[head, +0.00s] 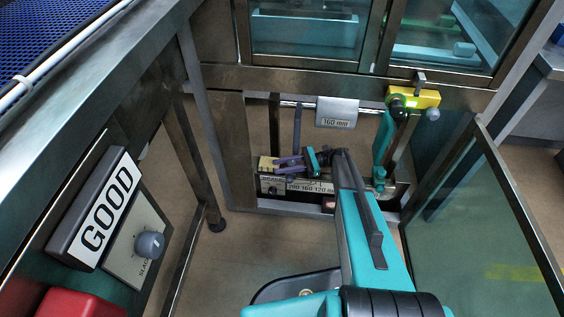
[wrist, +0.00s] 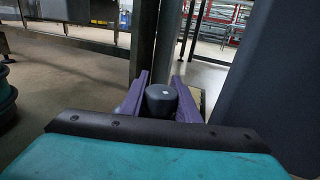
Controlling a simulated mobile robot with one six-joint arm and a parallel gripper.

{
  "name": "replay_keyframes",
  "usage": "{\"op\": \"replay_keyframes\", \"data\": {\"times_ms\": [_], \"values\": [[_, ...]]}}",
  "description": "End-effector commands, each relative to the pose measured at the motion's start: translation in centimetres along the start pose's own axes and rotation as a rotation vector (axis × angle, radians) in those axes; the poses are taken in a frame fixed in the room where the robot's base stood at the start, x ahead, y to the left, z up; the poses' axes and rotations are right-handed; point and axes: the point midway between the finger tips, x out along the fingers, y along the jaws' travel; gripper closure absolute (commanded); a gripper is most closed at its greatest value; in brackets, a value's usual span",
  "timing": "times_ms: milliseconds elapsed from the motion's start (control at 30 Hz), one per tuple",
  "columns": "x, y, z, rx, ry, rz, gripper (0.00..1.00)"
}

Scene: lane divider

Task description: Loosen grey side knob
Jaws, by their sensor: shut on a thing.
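The grey side knob (wrist: 161,98) is a dark, round cap seen end-on in the wrist view. The two purple fingers of my gripper (wrist: 161,88) stand on either side of it and are shut on it. In the head view my gripper (head: 280,165) reaches low into the machine frame, with its fingers beside a yellow block (head: 265,163) at the left end of a scale plate (head: 310,186). The knob between the fingers is hard to make out there.
A yellow clamp (head: 422,97) with a grey knob (head: 432,114) sits to the right. An open glass door (head: 480,235) stands at right. A "GOOD" sign (head: 108,208) and a panel knob (head: 149,245) are at left.

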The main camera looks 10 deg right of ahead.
Motion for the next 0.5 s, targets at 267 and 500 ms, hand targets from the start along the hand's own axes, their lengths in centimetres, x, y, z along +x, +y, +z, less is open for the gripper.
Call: {"op": "replay_keyframes", "data": {"times_ms": [267, 500], "values": [[0.11, 0.20, -0.16, 0.001, 0.003, 0.043, 0.94], [0.12, 0.27, -0.22, 0.001, 0.003, 0.046, 0.94]]}}
